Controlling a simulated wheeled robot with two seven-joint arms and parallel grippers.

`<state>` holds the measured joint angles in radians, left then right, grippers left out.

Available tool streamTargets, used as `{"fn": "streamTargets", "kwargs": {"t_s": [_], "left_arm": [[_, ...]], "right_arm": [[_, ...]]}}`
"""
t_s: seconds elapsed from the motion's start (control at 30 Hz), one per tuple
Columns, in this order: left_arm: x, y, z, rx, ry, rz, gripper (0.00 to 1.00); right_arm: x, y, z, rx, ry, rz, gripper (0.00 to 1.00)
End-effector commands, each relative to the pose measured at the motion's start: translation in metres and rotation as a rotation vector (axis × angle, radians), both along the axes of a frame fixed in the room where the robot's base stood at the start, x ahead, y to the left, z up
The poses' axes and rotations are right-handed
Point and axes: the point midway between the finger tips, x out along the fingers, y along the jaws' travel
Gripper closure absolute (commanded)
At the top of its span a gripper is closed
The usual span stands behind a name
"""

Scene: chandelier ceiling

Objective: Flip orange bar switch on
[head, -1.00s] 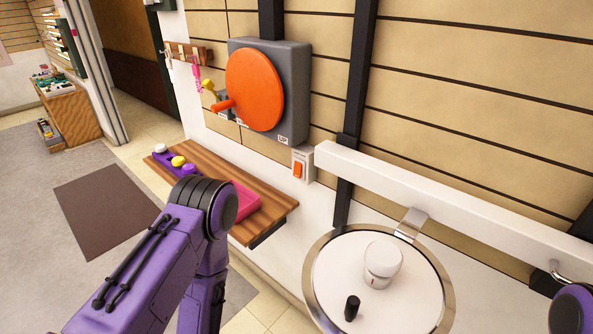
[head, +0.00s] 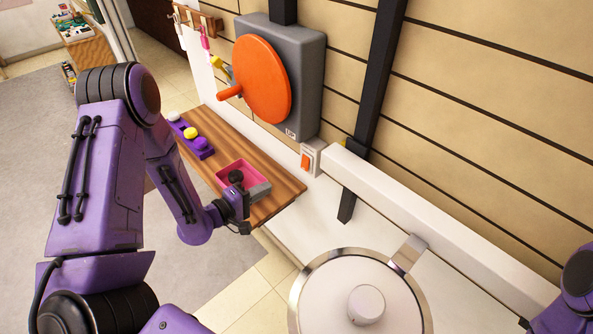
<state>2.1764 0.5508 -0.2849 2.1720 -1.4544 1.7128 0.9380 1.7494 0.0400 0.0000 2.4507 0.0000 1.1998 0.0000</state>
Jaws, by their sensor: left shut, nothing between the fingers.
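A small orange switch (head: 305,161) sits on a pale plate low on the wall, below the large grey box. A big orange disc (head: 262,80) with an orange bar handle (head: 230,92) is mounted on that grey box (head: 308,75), which carries an "UP" label. My left gripper (head: 260,190) is shut and empty. In the picture it overlaps the pink tray on the wooden shelf, below and left of the small switch and apart from it. My right gripper is out of view; only part of my right arm shows at the right edge.
The wooden shelf (head: 285,188) holds a pink tray (head: 226,172) and a purple strip with round buttons (head: 191,134). A white rail (head: 430,220) runs right of the switch. A round white-topped stand (head: 335,285) is in front. Dark vertical posts cross the wall.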

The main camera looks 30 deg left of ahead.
Motion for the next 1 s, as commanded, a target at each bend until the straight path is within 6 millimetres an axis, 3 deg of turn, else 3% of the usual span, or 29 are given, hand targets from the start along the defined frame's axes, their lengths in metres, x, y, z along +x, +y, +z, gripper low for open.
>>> {"fn": "streamTargets", "kwargs": {"t_s": [0.4, 0.6, 1.0], "left_arm": [[0.08, -0.027, -0.018, 0.003, -0.001, 0.001, 1.0], [0.11, -0.038, -0.021, 0.002, -0.001, 0.002, 1.0], [0.121, -0.042, -0.021, 0.0, 0.002, 0.003, 1.0]], "right_arm": [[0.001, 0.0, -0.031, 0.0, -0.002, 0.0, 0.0], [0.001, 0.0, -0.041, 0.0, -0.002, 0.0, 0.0], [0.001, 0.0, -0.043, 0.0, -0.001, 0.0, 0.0]]}}
